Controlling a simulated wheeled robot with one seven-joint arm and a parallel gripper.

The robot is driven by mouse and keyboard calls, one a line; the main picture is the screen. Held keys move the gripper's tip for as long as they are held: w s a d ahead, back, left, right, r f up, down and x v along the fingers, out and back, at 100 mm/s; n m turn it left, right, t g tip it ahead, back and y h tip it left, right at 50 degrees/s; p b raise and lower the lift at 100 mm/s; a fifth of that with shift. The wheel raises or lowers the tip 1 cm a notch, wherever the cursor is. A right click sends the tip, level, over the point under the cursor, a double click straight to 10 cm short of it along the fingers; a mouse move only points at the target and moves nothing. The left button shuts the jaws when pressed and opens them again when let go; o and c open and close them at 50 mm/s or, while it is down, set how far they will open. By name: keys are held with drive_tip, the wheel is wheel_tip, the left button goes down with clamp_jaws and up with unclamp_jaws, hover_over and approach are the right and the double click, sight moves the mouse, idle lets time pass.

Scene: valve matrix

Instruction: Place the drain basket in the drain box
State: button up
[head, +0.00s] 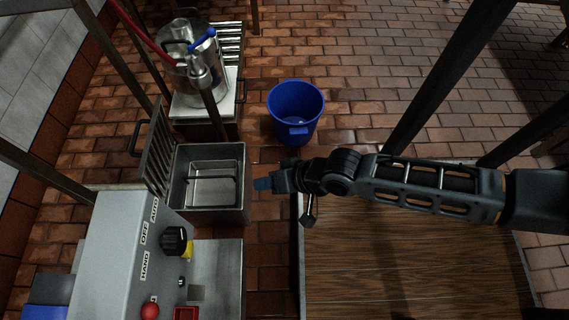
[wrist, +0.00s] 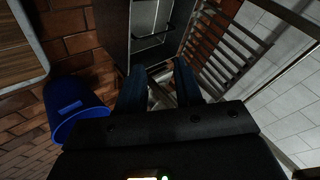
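The drain box (head: 243,193) is an open grey metal box on the floor, left of my gripper in the head view. A metal insert with a thin bar across it, which looks like the drain basket (head: 214,190), lies inside; I cannot tell how it is seated. In the wrist view the box (wrist: 119,25) and the bar (wrist: 153,41) are ahead of the fingers. My gripper (head: 262,184) is just right of the box's right wall, apart from the basket. In the wrist view its two blue fingers (wrist: 160,88) are spread, with nothing visibly held.
A slatted grate (head: 158,145) stands tilted up at the box's left side. A blue bucket (head: 296,110) stands behind on the brick floor. A grey control panel (head: 125,245) is in front, a wooden-topped platform (head: 410,265) at right, and a steel vessel (head: 197,65) behind left.

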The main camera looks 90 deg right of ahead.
drive_tip(key=s+a+r+n+t+y, duration=0.1)
drive_tip(key=a+r+n+t, duration=0.2)
drive_tip(key=r+n, duration=0.4)
drive_tip(key=s+a+r+n+t+y, duration=0.1)
drive_tip(key=a+r+n, duration=0.4)
drive_tip(key=r, duration=1.2)
drive_tip(key=shift+s+a+r+n+t+y, duration=0.15)
drive_tip(key=shift+s+a+n+t+y, duration=0.15)
drive_tip(key=shift+s+n+t, duration=0.6)
drive_tip(key=shift+o, duration=0.2)
drive_tip(key=shift+w, duration=0.25)
